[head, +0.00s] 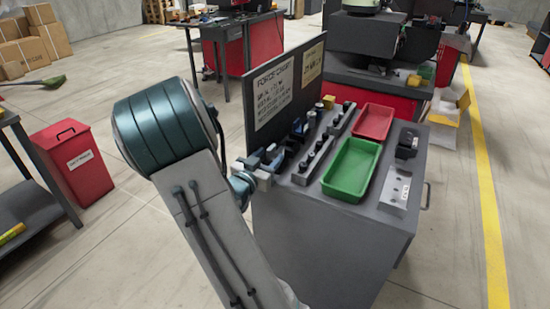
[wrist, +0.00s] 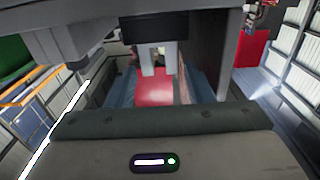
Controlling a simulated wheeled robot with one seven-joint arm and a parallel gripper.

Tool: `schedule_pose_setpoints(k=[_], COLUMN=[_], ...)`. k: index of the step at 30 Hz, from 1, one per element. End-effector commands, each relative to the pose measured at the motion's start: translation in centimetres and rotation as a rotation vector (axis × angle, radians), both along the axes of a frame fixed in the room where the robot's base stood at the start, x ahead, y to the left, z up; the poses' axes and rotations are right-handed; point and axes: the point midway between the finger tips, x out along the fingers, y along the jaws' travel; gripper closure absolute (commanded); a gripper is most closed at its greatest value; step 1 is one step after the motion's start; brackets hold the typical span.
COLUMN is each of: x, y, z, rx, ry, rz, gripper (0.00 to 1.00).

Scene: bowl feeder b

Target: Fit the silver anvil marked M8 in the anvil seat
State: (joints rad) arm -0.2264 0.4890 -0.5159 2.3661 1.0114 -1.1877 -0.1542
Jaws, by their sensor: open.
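My gripper (head: 268,164) is open at the left edge of the grey bench, beside the chart board, and looks empty. In the wrist view its inner side is partly dark and the fingertips are hard to make out. Two dark racks with small upright pieces run along the bench, a near rack (head: 312,166) and a far rack (head: 341,121). The pieces are too small to read, so I cannot tell which is the silver M8 anvil. I cannot make out the anvil seat for certain; my gripper and arm cover part of the bench's left side.
A green tray (head: 333,187) and a red tray (head: 388,111) lie right of the racks. A black device (head: 407,143) and a pale metal plate (head: 394,192) sit at the right edge. The upright chart board (head: 285,88) borders the bench's left side.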

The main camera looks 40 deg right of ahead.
Motion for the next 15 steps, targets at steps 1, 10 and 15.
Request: schedule_pose_setpoints(k=[1,10,15], x=[0.2,1.1,1.1], y=[-0.9,-2.7,-2.7], z=[-0.3,-0.2,-0.2], rx=[-0.001,0.0,0.0], ry=[0.001,0.0,0.0], rz=[-0.004,0.001,0.001], gripper=[0.53,0.53,0.64])
